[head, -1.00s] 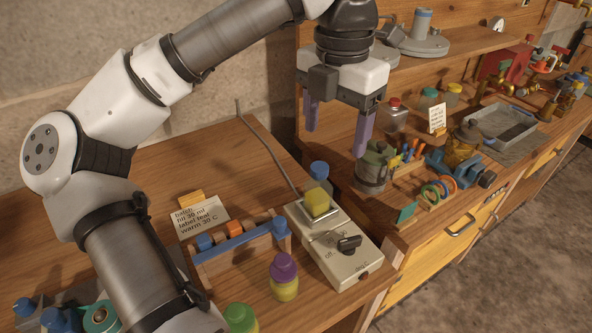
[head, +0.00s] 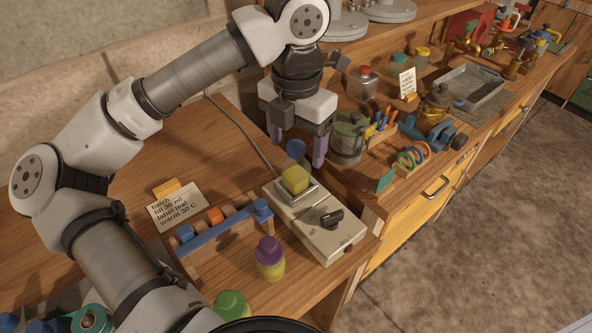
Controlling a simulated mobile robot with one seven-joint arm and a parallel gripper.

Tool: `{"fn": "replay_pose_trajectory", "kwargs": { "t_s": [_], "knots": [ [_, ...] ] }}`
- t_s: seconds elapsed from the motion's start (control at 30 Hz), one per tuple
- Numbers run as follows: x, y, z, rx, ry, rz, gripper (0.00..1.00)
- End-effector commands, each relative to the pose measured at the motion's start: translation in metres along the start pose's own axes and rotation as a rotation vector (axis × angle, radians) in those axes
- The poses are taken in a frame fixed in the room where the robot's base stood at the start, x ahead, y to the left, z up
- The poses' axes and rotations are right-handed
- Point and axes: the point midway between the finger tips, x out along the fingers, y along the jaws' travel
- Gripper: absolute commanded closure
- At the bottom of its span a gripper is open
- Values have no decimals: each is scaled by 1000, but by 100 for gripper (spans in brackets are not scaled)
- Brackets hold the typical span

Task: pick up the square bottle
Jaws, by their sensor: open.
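My gripper (head: 298,146) is open and empty, its two purple fingers pointing down above the back of the bench. A clear, square-looking bottle with a red cap (head: 363,84) stands on the right-hand bench, right of and behind my gripper. A yellow block-shaped item (head: 295,180) sits on the plate of the warmer (head: 325,235); I cannot tell whether it is a bottle.
A grey-green lidded jar (head: 348,140) stands close right of my gripper. A purple-capped bottle (head: 270,260) and a green-capped one (head: 231,305) stand at the front. A blue-topped rack (head: 215,232) lies left of the warmer. A tray (head: 470,88) is farther right.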

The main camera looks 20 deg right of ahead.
Motion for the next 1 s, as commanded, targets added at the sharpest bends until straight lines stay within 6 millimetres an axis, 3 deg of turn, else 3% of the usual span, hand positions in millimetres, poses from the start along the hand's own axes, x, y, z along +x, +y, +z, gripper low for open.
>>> {"fn": "replay_pose_trajectory", "kwargs": {
  "t_s": [0.33, 0.67, 1.0],
  "knots": [
    [40, 0, -2, 0, 0, -4, 30],
    [47, 0, -2, 0, -1, 0, 31],
    [47, 0, -2, 0, -1, 0, 75]
  ]
}}
